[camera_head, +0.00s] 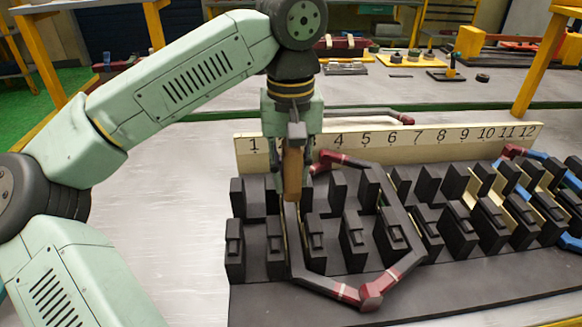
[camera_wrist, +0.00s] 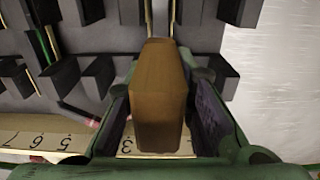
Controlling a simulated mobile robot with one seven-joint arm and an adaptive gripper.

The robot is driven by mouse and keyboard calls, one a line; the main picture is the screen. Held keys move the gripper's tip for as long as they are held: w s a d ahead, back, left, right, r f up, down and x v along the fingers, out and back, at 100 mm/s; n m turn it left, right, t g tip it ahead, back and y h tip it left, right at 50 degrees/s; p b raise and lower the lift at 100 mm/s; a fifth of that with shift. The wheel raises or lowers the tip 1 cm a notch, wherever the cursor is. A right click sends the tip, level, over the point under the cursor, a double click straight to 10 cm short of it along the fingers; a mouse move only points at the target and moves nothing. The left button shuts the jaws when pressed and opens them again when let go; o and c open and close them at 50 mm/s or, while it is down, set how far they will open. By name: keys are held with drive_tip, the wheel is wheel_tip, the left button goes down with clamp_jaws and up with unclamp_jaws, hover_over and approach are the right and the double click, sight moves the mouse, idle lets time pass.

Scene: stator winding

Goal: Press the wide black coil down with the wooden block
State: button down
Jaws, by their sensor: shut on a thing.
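My gripper (camera_head: 292,145) is shut on the wooden block (camera_head: 292,173), which hangs upright below the fingers. The block also fills the middle of the wrist view (camera_wrist: 160,90) between the two fingers. The wide black coil (camera_head: 398,218) with dark red bands lies across the black stator (camera_head: 300,290). Its left side runs down in a slot directly under the block, and its right side lies around the slots near 5 and 6. The block's lower end is at the coil's left side; I cannot tell whether they touch. The coil's upper left part is hidden behind my gripper and the block.
A cream number board (camera_head: 430,143) marked 1 to 12 stands behind the stator teeth. Blue coils (camera_head: 530,178) lie at the right end. Another dark coil (camera_head: 365,115) lies behind the board. The grey table left of the stator is clear.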

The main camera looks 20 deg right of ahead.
sight(291, 149)
drive_tip(key=shift+f+b, duration=2.15)
drive_tip(key=shift+f, duration=1.05)
drive_tip(key=shift+f, duration=0.45)
wheel_tip(291, 149, up, 12)
drive_tip(key=p, duration=0.8)
drive_tip(key=shift+f, duration=0.1)
drive_tip(key=shift+f, duration=0.1)
